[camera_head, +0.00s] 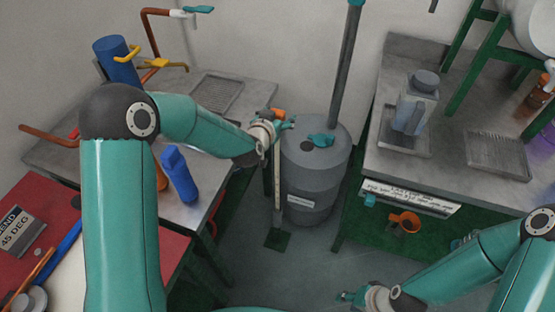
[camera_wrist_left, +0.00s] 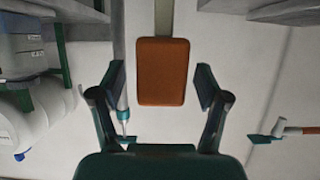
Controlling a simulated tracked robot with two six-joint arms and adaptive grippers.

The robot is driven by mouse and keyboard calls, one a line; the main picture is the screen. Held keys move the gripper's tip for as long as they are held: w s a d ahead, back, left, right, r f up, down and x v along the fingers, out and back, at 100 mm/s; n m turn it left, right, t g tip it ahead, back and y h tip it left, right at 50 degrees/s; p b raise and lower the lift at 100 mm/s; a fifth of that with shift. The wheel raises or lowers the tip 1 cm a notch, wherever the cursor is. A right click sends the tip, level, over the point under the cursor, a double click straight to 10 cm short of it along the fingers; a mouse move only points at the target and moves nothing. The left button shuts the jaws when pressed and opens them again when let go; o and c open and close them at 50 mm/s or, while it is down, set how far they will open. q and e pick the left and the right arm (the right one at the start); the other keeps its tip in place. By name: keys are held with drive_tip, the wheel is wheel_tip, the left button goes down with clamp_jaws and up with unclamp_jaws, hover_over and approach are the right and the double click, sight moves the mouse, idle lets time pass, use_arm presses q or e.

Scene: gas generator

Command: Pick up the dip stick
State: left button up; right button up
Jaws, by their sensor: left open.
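The dip stick is a long pale strip (camera_head: 278,182) that stands upright next to the grey drum (camera_head: 316,178), with an orange handle (camera_head: 278,113) at its top. My left gripper (camera_head: 288,124) is at the handle and partly covers it in the head view. In the left wrist view the orange handle (camera_wrist_left: 162,71) lies ahead, between the two spread fingers of my left gripper (camera_wrist_left: 163,88), with gaps on both sides. My right gripper (camera_head: 345,296) is low at the bottom, away from the dip stick, and its finger opening is too small to tell.
A dark pipe (camera_head: 346,65) rises from the drum, with a teal piece (camera_head: 321,140) on its lid. A metal bench (camera_head: 250,94) with a blue bottle (camera_head: 180,176) is at left. A bench (camera_head: 470,140) with a grey device (camera_head: 414,104) is at right. The floor (camera_head: 290,265) between is clear.

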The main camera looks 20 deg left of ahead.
use_arm(q)
clamp_jaws()
idle(0.3)
drive_tip(key=shift+r, duration=0.2)
